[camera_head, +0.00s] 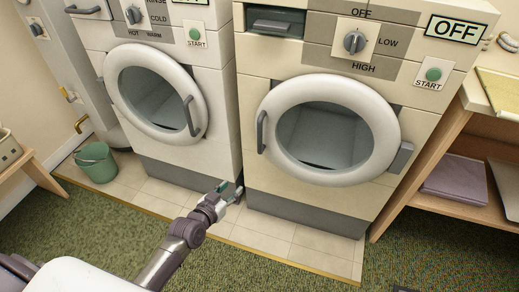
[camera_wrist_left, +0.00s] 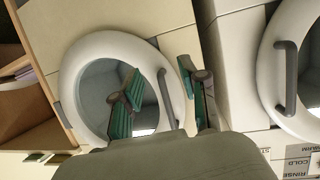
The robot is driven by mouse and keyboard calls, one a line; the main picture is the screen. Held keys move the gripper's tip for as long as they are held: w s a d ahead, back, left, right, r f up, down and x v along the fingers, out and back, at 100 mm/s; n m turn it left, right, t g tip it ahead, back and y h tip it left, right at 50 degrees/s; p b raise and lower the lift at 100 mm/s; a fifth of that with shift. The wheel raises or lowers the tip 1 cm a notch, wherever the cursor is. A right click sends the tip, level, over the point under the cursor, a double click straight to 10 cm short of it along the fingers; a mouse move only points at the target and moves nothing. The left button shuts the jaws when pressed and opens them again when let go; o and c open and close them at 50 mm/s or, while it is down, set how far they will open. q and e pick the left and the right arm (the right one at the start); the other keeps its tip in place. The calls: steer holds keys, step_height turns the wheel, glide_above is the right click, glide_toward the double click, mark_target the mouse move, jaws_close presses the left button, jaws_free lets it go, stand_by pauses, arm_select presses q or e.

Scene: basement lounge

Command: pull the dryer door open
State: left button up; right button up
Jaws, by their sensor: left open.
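The dryer is the right-hand cream machine with the OFF, LOW and HIGH dial. Its round white door (camera_head: 387,118) looks shut, with a dark grey handle (camera_head: 262,132) on its left rim. My left gripper (camera_head: 231,189) is open and empty, low in front of the gap between the two machines. It is below and left of the handle in the head view. In the left wrist view, which looks upside down, the dryer door handle (camera_wrist_left: 167,98) appears between the open fingers of my left gripper (camera_wrist_left: 164,96); they do not touch it. My right gripper is not in view.
The washer (camera_head: 220,110) stands to the left, its door handle (camera_head: 190,116) facing the dryer. A green bucket (camera_head: 96,163) is on the floor at left. A wooden shelf (camera_head: 445,196) with folded purple cloth (camera_head: 456,182) stands right of the dryer. The tiles in front of the dryer are clear.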

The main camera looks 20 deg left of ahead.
mark_target(258, 134)
arm_select(q)
step_height(258, 134, up, 11)
steer(key=w+d+t+h+b, duration=0.2)
steer(key=w+t+b, duration=0.1)
steer(key=b, duration=0.1)
steer(key=shift+m+t, duration=0.3)
steer(key=shift+m, duration=0.1)
steer(key=b+x, duration=0.1)
steer(key=x, duration=1.1)
steer(key=shift+a+r+b, duration=0.2)
steer(key=shift+b, duration=0.2)
steer(key=shift+x, duration=0.85)
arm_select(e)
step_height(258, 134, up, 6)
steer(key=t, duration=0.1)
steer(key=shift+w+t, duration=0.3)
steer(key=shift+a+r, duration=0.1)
arm_select(q)
jaws_close()
